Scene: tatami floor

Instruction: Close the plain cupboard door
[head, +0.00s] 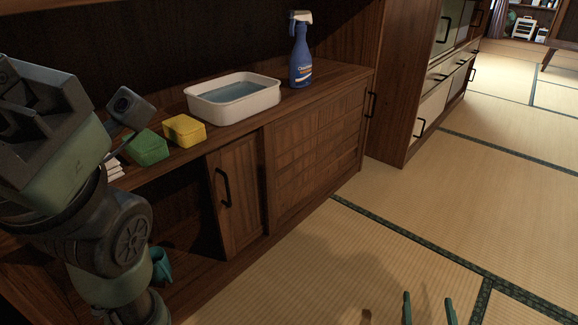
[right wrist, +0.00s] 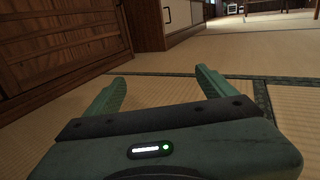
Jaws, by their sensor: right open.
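The plain cupboard door (head: 245,180) is a brown wooden panel with a black vertical handle (head: 222,188), in the low cupboard in the head view. A dark opening (head: 185,205) shows to its left, so the cupboard is open there. A lattice-faced panel (head: 315,150) stands to its right. My right gripper (head: 428,309) is open and empty over the tatami at the bottom of the head view, well apart from the door. Its two green fingers are spread in the right wrist view (right wrist: 160,93). My left arm covers the left side of the head view; its fingertips do not show.
On the cupboard top are a white basin (head: 204,110), a blue spray bottle (head: 300,62), a green block (head: 148,148) and a yellow block (head: 184,130). A teal item (head: 162,266) lies inside the opening. The tatami (head: 450,220) at right is clear.

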